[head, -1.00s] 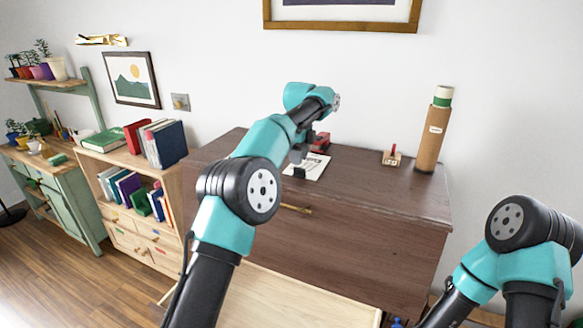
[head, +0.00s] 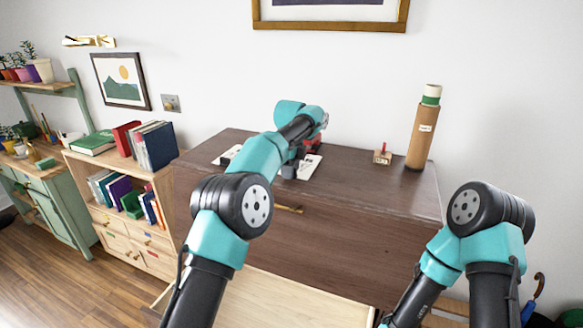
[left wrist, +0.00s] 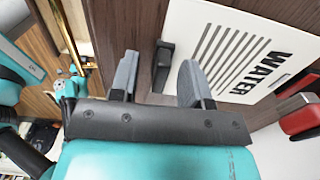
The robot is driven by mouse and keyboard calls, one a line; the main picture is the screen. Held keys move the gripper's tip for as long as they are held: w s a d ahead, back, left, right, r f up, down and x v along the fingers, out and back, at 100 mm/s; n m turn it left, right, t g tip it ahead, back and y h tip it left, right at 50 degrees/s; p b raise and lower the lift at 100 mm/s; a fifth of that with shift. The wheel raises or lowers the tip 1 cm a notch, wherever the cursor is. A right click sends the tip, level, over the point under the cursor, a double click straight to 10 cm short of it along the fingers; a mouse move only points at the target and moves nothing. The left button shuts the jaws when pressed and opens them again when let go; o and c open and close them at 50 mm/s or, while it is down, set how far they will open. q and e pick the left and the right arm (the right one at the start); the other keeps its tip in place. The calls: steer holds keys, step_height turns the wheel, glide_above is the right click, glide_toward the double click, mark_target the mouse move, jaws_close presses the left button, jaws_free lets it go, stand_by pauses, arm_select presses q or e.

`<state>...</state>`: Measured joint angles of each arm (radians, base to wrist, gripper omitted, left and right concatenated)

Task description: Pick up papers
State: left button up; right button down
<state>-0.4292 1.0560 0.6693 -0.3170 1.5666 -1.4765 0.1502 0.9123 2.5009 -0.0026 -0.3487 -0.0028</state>
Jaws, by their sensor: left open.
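White paper shows on the brown cabinet top on both sides of my left arm, a left piece (head: 225,157) and a right piece (head: 311,165). I cannot tell from the head view whether these are separate sheets. In the left wrist view a white sheet (left wrist: 240,38) lies flat, with dark lines and the word WATER. My left gripper (head: 291,168) is low over the cabinet top beside the paper. In the left wrist view its two fingers (left wrist: 158,68) are apart, with a small black block beyond them and nothing clearly held. My right gripper is out of view.
A red object (head: 311,144) sits behind the left gripper and shows close to the sheet in the wrist view (left wrist: 302,118). A stamp (head: 382,156) and a cardboard tube (head: 420,135) stand on the right. A pale wooden drawer (head: 290,300) is pulled out below.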

arm_select(q)
steer(key=shift+c, duration=0.2)
jaws_close()
stand_by(0.3)
steer(key=shift+r, duration=0.1)
steer(key=shift+d+r, duration=0.1)
steer(key=shift+r, duration=0.6)
steer(key=shift+s, duration=0.2)
steer(key=s+a, duration=0.3)
steer(key=s, duration=0.6)
steer(key=s+a, duration=0.4)
steer(key=s, duration=0.6)
steer(key=s+a, duration=0.4)
steer(key=s, duration=0.6)
steer(key=shift+s+a, duration=0.2)
steer(key=shift+s, duration=0.05)
